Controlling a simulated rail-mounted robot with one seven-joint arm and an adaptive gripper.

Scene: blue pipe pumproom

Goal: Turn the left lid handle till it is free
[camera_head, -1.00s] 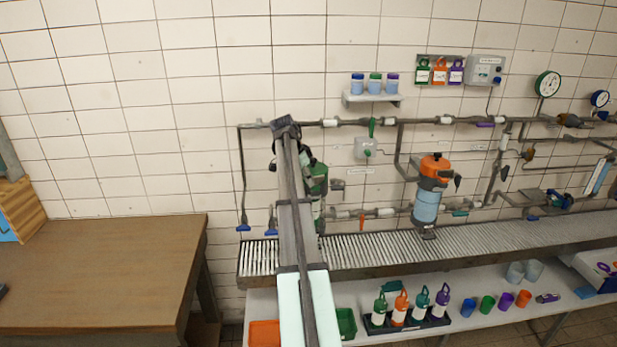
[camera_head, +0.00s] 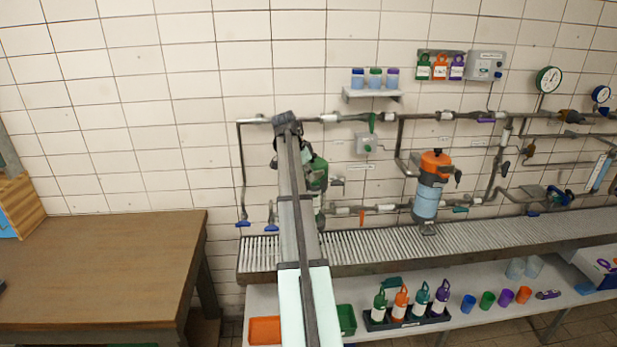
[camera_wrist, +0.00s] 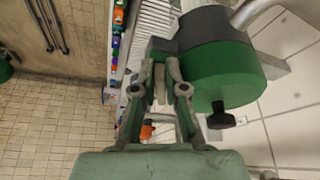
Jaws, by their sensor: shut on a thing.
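The left housing is a green cylinder (camera_head: 319,172) on the pipework, partly hidden behind my arm in the head view. A black knob (camera_wrist: 221,118) sticks out from the green body. My gripper (camera_wrist: 160,72) is shut on a grey lid handle (camera_wrist: 159,84), which shows between its two fingers beside the lid. In the head view my arm hides the gripper and the handle.
A second housing with an orange lid (camera_head: 436,164) stands to the right. Pipes run along the wall behind a ribbed grey bench (camera_head: 390,249). A small shelf (camera_head: 372,95) with jars is above. A wooden table (camera_head: 100,265) is at the left.

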